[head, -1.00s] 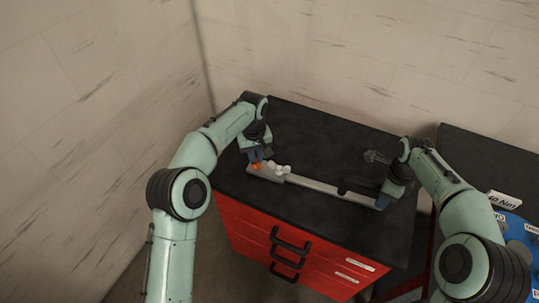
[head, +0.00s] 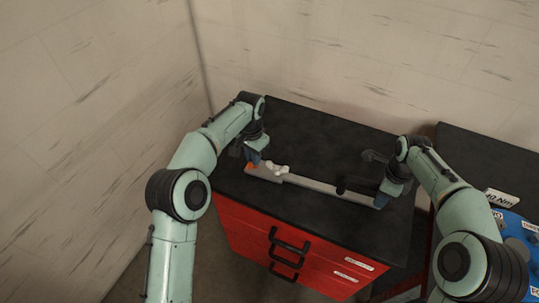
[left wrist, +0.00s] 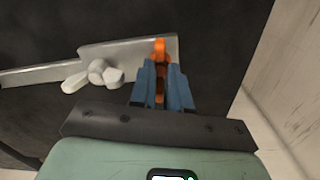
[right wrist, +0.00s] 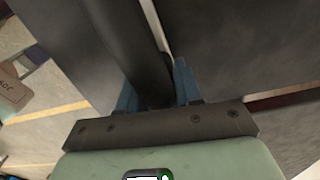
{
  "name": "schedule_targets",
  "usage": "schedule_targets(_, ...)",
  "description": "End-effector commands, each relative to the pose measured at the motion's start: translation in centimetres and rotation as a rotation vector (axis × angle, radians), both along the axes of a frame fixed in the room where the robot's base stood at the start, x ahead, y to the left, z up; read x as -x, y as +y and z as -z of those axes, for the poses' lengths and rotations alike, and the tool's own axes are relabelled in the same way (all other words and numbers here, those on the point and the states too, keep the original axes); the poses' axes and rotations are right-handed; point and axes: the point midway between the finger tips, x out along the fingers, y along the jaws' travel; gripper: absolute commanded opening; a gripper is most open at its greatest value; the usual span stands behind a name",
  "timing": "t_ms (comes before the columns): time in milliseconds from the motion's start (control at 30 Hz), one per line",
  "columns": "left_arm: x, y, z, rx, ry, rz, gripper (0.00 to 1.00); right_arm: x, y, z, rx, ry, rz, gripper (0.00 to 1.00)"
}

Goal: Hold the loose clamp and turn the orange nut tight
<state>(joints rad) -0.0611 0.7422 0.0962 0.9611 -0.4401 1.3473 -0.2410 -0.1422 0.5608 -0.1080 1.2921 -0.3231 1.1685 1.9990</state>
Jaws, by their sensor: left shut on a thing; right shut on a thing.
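The orange nut (left wrist: 160,50) is at the left end of a pale grey rail (head: 315,184), also visible in the left wrist view (left wrist: 125,50). My left gripper (head: 253,160) is shut on the nut. Its blue fingers (left wrist: 161,75) flank the orange part in the left wrist view. My right gripper (head: 384,193) is at the rail's right end. In the right wrist view its fingers (right wrist: 155,90) are shut on a dark bar (right wrist: 130,40), seemingly the loose clamp. The clamp's full shape and its contact with the rail are hidden.
A pale lobed knob (left wrist: 97,75) sits on the rail beside the nut. The rail lies on the black top of a red drawer cabinet (head: 300,255). The black top (head: 330,135) behind the rail is clear. A second dark bench with blue items (head: 516,232) stands at right.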

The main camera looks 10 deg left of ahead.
Motion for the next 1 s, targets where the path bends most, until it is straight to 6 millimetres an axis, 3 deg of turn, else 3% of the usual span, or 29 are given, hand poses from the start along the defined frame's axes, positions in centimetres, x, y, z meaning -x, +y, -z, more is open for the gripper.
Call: schedule_targets(1000, -0.07, -0.1, -0.13, 0.006, -0.001, 0.967, 0.0, 0.0, 0.01, 0.03, 0.001, 0.0, 0.001, 0.0)
